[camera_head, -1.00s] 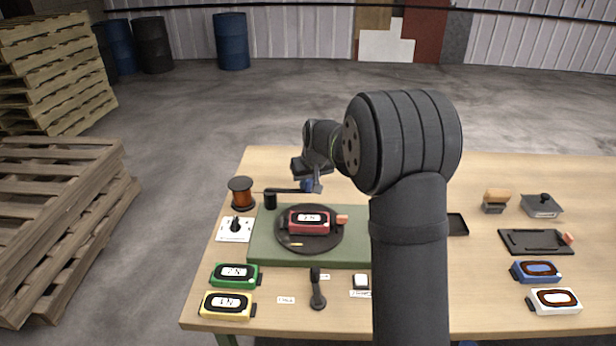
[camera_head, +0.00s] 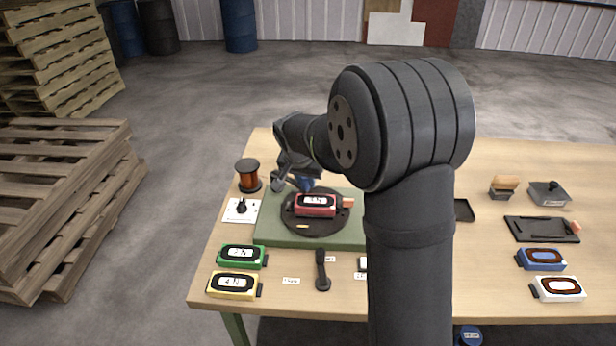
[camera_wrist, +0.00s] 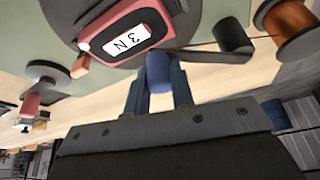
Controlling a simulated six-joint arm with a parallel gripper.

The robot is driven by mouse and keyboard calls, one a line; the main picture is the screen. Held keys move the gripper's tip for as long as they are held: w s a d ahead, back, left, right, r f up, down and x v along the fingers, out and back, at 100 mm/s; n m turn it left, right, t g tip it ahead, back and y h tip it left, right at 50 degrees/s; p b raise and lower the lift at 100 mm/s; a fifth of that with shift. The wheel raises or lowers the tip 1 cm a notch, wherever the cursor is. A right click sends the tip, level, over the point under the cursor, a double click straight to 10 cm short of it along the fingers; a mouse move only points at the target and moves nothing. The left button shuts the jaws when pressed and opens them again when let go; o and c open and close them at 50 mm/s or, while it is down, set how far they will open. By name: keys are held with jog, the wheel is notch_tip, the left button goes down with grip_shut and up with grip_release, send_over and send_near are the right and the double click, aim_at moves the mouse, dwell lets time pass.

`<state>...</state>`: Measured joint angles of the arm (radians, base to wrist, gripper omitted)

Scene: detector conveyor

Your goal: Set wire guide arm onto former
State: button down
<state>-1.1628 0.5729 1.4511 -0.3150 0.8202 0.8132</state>
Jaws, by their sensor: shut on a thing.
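The wire guide arm (camera_wrist: 200,60) is a dark bar running from a black pivot post (camera_wrist: 228,32) to a blue knob (camera_wrist: 158,70). My gripper (camera_wrist: 158,95) is shut on the blue knob, a finger on each side. In the head view my gripper (camera_head: 292,184) hides most of the bar and post; the blue knob (camera_head: 306,184) shows beside it. The former appears to be the black round disc (camera_head: 337,226) on the green base, carrying a red detector (camera_head: 316,206); the detector also shows in the wrist view (camera_wrist: 100,30). The knob is by the disc's far rim; whether they touch is unclear.
A copper wire spool (camera_head: 248,176) stands left of the green base (camera_head: 280,233), behind a white switch plate (camera_head: 240,211). Green (camera_head: 240,256) and yellow (camera_head: 232,284) detectors and a black lever (camera_head: 322,270) lie in front. A black tray (camera_head: 540,229) lies at right.

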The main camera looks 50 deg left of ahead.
jog(key=shift+s, duration=0.1)
dwell(0.3)
jog(key=c, duration=1.2)
grip_release()
jog(key=shift+c, duration=0.2)
jog(key=shift+r, duration=0.1)
jog(key=v, duration=1.7)
jog(key=shift+s, duration=0.15)
jog(key=x, duration=1.7)
